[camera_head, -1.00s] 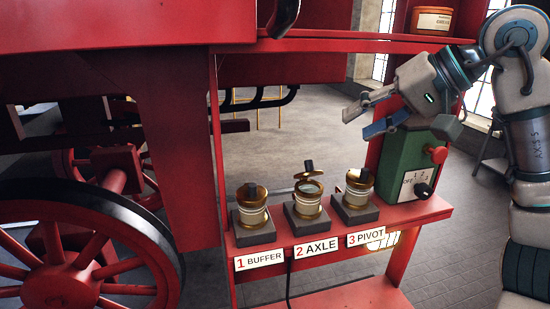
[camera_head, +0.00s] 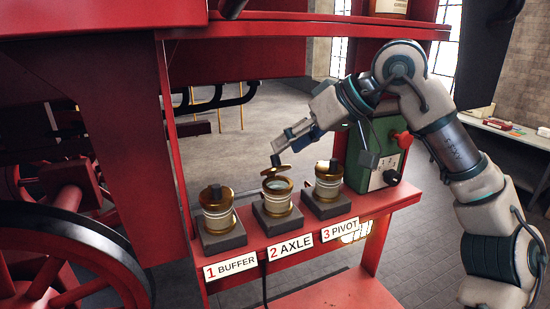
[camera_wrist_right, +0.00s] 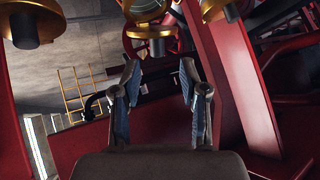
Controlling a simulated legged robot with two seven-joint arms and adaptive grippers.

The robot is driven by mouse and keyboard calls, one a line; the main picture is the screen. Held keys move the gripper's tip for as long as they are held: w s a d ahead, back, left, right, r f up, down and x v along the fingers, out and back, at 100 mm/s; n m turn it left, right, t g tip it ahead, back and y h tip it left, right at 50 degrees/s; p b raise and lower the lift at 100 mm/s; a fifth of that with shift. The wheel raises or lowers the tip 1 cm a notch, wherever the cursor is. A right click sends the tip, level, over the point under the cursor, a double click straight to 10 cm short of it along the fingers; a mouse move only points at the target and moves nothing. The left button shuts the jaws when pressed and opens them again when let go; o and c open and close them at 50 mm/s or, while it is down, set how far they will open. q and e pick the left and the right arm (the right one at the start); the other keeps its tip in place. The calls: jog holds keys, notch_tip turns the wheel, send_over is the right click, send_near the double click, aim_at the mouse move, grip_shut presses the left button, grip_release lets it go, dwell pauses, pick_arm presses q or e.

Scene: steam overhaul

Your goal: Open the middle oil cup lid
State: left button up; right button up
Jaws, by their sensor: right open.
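The middle oil cup (camera_head: 277,203), a brass-rimmed cup with a pale band, stands on a dark block behind the "2 AXLE" label (camera_head: 290,247). Its small brass lid (camera_head: 282,171) with a dark knob is raised and tilted above the rim, leaving the cup mouth visible. My right gripper (camera_head: 282,143) is just above and behind the lid, open, with no visible grip on it. In the right wrist view the open fingers (camera_wrist_right: 160,75) have empty space between them; the middle lid (camera_wrist_right: 150,31) shows beyond the tips. My left gripper is not in view.
The buffer cup (camera_head: 218,212) stands left and the pivot cup (camera_head: 328,184) right, both with lids down, on the red shelf (camera_head: 395,199). A red wheel (camera_head: 60,265) is at left.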

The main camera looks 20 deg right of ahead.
aim_at(274, 166)
jog(key=x, duration=0.3)
jog(key=shift+s, duration=0.1)
jog(key=shift+w+f, duration=0.25)
jog(key=shift+f, duration=0.1)
jog(key=shift+w+d+f, duration=0.2)
jog(key=shift+w+f, duration=0.05)
jog(key=shift+f, duration=0.1)
jog(key=shift+a, duration=0.15)
jog(key=shift+c, duration=0.2)
jog(key=shift+a+r, duration=0.1)
jog(key=shift+a, duration=0.1)
grip_shut()
